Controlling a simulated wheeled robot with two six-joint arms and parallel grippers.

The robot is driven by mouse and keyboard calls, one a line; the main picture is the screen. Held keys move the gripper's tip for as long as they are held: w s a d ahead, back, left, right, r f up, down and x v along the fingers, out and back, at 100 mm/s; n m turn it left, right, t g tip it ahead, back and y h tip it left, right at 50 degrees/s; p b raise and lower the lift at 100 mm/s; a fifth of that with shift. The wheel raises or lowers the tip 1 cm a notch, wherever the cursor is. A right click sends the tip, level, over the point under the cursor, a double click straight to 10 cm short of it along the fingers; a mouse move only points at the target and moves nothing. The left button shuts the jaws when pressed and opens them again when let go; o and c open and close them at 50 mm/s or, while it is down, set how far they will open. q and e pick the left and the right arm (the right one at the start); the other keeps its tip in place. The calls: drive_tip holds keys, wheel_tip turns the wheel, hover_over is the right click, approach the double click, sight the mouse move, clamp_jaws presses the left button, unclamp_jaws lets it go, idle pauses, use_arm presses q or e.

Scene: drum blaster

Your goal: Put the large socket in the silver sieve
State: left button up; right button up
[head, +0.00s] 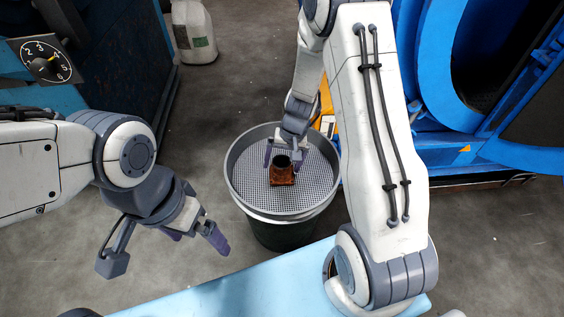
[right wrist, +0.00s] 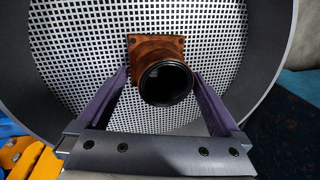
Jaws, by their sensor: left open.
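The large socket (head: 282,172), a rusty brown fitting with a square flange and a dark round mouth, is inside the silver sieve (head: 232,180). It appears upright, its flange against the perforated mesh. In the right wrist view the socket (right wrist: 167,80) shows in front of the white mesh of the sieve (right wrist: 262,60). My right gripper (head: 283,155) is over the sieve, its purple fingers spread on either side of the socket. My left gripper (head: 197,238) is open and empty, left of the sieve.
The sieve sits on a dark bin (head: 285,235). Blue machinery (head: 460,110) stands at the right, and a white canister (head: 193,32) stands on the floor at the back. A dial gauge (head: 45,60) is at the upper left. Grey floor is clear left of the sieve.

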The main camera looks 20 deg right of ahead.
sight(281, 159)
drive_tip(key=shift+r, duration=0.1)
drive_tip(key=shift+r+p, duration=0.35)
drive_tip(key=shift+p, duration=0.05)
wheel_tip(281, 159, up, 11)
drive_tip(key=d+p, duration=0.2)
drive_tip(key=p, duration=0.3)
drive_tip(key=shift+s+p, duration=0.4)
drive_tip(key=shift+s, duration=0.05)
drive_tip(key=f+b, duration=0.2)
drive_tip(key=f, duration=0.2)
drive_tip(key=a+f+b, duration=0.1)
drive_tip(key=f+b, duration=0.1)
drive_tip(key=f, duration=0.2)
drive_tip(key=a+f+b, duration=0.1)
drive_tip(key=f+b, duration=0.2)
drive_tip(key=f, duration=0.1)
drive_tip(key=shift+w+f, duration=0.2)
drive_tip(key=shift+w, duration=0.2)
wheel_tip(281, 159, up, 3)
drive_tip(key=shift+w+f+p, duration=0.1)
drive_tip(key=shift+p, duration=1)
drive_tip(key=shift+r+p, duration=0.4)
drive_tip(key=shift+r, duration=0.4)
